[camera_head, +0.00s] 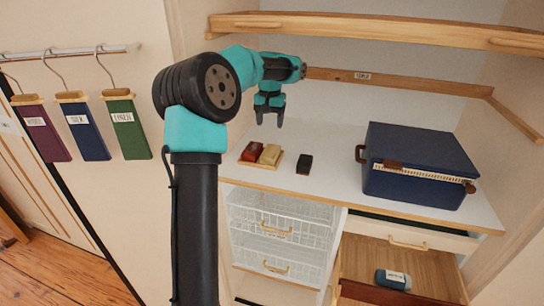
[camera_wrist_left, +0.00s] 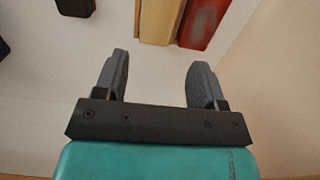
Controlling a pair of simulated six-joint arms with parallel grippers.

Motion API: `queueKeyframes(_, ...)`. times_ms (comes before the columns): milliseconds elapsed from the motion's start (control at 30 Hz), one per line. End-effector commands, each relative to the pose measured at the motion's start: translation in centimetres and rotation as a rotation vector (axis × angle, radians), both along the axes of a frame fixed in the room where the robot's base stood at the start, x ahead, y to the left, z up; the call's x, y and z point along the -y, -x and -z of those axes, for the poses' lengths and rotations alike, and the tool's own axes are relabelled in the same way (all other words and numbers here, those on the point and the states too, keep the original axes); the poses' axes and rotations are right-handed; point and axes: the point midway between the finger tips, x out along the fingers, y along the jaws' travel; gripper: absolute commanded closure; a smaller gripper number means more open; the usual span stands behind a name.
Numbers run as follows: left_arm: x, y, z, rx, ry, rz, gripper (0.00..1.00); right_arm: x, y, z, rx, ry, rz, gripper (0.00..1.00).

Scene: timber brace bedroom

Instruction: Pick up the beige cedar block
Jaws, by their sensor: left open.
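The beige cedar block (camera_head: 270,154) lies on a small wooden tray (camera_head: 260,164) on the white shelf, right beside a red block (camera_head: 252,151). In the left wrist view the beige block (camera_wrist_left: 160,20) shows at the top, ahead of the fingers, with the red block (camera_wrist_left: 205,22) to its right. My left gripper (camera_head: 270,119) hangs above the shelf behind the tray, fingers pointing down, open and empty. It is apart from the block. My right gripper is not in view.
A dark block (camera_head: 304,164) stands on the shelf right of the tray. A navy case (camera_head: 415,165) fills the shelf's right side. A wooden rail (camera_head: 400,84) runs along the back wall. Wire baskets (camera_head: 280,235) and an open drawer (camera_head: 400,270) are below.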

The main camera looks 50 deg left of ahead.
Motion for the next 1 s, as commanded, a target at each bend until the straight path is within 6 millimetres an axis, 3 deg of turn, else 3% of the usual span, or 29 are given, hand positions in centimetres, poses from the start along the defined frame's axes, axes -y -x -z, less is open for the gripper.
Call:
queueKeyframes(167, 0.0, 0.0, 1.2, -0.003, 0.001, 0.0, 0.36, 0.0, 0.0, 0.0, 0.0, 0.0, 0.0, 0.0)
queueKeyframes(533, 0.0, 0.0, 6.4, -0.002, 0.002, 0.0, 0.36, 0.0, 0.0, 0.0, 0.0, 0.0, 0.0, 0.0)
queueKeyframes(1000, 0.0, 0.0, 7.2, -0.001, 0.002, 0.0, 0.36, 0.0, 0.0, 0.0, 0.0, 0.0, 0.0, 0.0)
